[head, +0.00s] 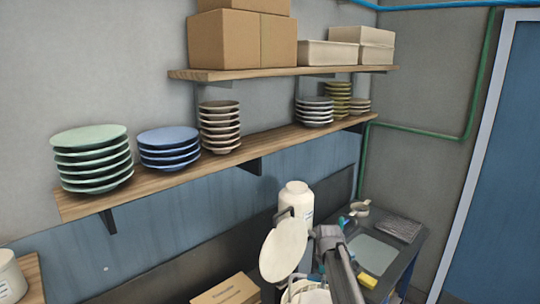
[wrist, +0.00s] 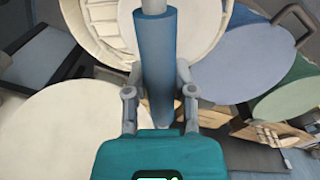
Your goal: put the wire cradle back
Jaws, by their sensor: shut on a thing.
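My gripper (wrist: 158,78) is shut on an upright blue sleeve (wrist: 155,45) in the wrist view. The sleeve sits on a pale grey rod and looks like the handle of the wire cradle. The cradle's wires cannot be made out clearly below it. A large cream disc (wrist: 55,130) lies to the left of the grip. A round cream ribbed thing (wrist: 100,25) is behind the handle. A cream disc (head: 284,250) also stands tilted by my arm in the head view, where my gripper's fingers cannot be made out.
A blue disc (wrist: 240,60) and a green disc (wrist: 290,92) are right of the handle. A white jar (head: 296,200) stands behind my arm. A cardboard box (head: 226,292) is at the lower left. The wall shelf (head: 190,182) holds several plate stacks. A yellow block (head: 367,281) lies on the right.

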